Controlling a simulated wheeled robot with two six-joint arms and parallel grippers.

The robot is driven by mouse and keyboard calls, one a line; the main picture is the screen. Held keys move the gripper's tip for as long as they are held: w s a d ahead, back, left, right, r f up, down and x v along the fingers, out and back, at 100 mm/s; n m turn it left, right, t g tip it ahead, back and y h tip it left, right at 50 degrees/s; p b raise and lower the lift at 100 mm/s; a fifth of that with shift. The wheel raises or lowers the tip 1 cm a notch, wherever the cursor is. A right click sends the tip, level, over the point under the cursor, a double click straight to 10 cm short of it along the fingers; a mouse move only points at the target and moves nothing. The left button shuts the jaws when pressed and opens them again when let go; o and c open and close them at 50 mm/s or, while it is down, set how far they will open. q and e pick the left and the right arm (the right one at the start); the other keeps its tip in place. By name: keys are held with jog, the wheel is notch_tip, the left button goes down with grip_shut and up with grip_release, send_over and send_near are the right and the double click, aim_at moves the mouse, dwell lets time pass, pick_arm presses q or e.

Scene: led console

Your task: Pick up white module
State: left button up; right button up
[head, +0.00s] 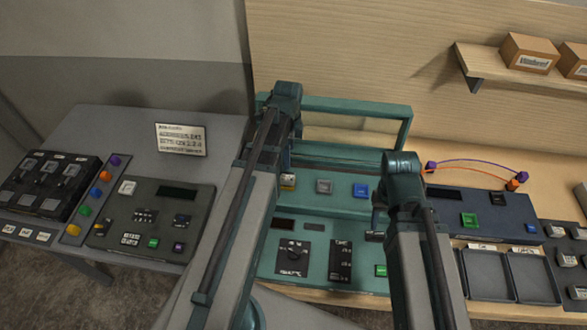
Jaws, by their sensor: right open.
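Another whitish square piece (127,187) sits on the dark left console. I cannot tell for certain which is the white module. My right gripper (379,222) is open, at the right part of the teal console, below and right of the blue module. My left gripper (286,168) is by the yellow module, mostly hidden by its own arm; its jaws cannot be made out.
A teal frame (350,106) rises behind the console. A blue console (483,212) with a green module (469,220) and dark trays (487,273) are at right. A shelf with boxes (528,53) is on the back wall. A sign (181,139) stands on the left grey table.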

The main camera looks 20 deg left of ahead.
aim_at(287, 176)
pick_arm(q)
jog(key=f+b, duration=0.8)
jog(key=shift+w+f+b, duration=0.2)
jog(key=shift+f+b, duration=0.15)
pick_arm(e)
notch_tip(287, 176, down, 9)
jog(key=shift+w+r, duration=0.2)
pick_arm(q)
jog(key=f+b, duration=0.3)
jog(key=a+f+b, duration=0.1)
jog(key=f+b, duration=0.1)
jog(key=shift+f, duration=0.15)
pick_arm(e)
notch_tip(287, 176, down, 5)
jog(key=shift+f, duration=0.2)
jog(key=shift+r, duration=0.1)
pick_arm(q)
grip_shut()
